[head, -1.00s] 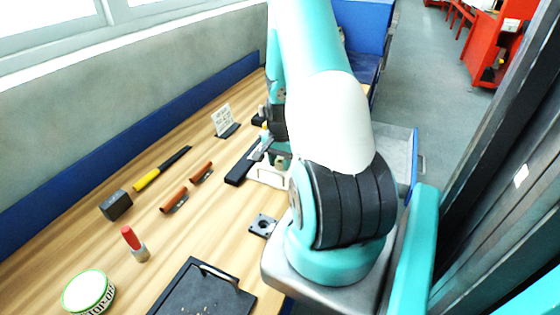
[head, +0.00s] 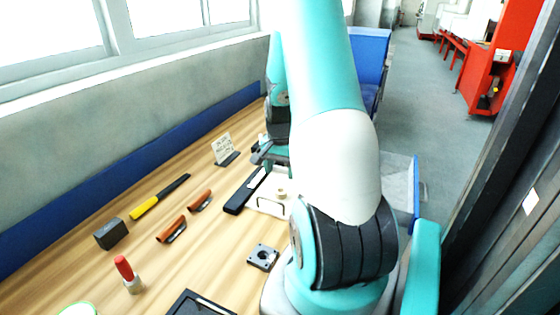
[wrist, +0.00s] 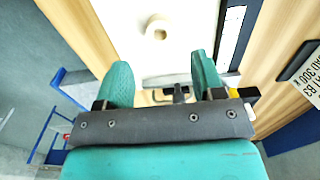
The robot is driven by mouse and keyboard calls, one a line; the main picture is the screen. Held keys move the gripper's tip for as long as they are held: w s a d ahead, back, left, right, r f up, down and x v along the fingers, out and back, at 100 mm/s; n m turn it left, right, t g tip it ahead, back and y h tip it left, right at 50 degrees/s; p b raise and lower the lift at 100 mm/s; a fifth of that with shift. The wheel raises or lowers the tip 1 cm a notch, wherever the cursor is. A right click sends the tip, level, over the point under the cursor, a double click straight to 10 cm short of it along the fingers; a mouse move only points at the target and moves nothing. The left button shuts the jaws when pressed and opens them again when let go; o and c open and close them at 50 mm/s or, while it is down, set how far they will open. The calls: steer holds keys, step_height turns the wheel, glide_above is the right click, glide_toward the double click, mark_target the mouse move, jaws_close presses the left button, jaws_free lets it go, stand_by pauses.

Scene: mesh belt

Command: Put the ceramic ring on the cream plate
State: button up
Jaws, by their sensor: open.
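The ceramic ring (wrist: 160,28), a small cream ring with a hole, lies on the pale cream plate (wrist: 125,18) in the wrist view. In the head view the ring (head: 281,192) shows as a small pale spot on the plate (head: 270,208), left of my arm, which hides part of the plate. My gripper (wrist: 160,66) is open and empty, its two teal fingers apart with the ring beyond their tips. In the head view my gripper (head: 270,158) is above and behind the ring, clear of it.
A black bar (head: 240,197) lies left of the plate, and a sign (head: 222,148) stands behind it. A black square block with a hole (head: 262,257) is in front. A yellow-and-black tool (head: 158,197), brown-handled pieces (head: 172,229) and a dark block (head: 111,233) lie farther left.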

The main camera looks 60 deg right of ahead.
step_height(320, 180, up, 5)
steer(key=w+a+r+n, duration=0.2)
steer(key=a+n, duration=0.1)
steer(key=a, duration=0.4)
steer(key=w+a+r+n+t+y, duration=0.1)
steer(key=w+a+r+n, duration=0.15)
steer(key=a, duration=0.35)
steer(key=w+a+r+n, duration=0.2)
steer(key=a+n, duration=0.2)
steer(key=a, duration=0.3)
steer(key=s+a+r+n+y, duration=0.1)
steer(key=s+a+n, duration=0.3)
steer(key=a, duration=0.4)
steer(key=s+a+r+n+y, duration=0.1)
steer(key=s+a+r+n, duration=0.2)
steer(key=s+a+n, duration=0.2)
steer(key=s+a+r+n+g+y, duration=0.1)
steer(key=s+a+n, duration=0.4)
steer(key=a, duration=0.6)
steer(key=shift+r+n, duration=0.35)
steer(key=shift+r, duration=0.35)
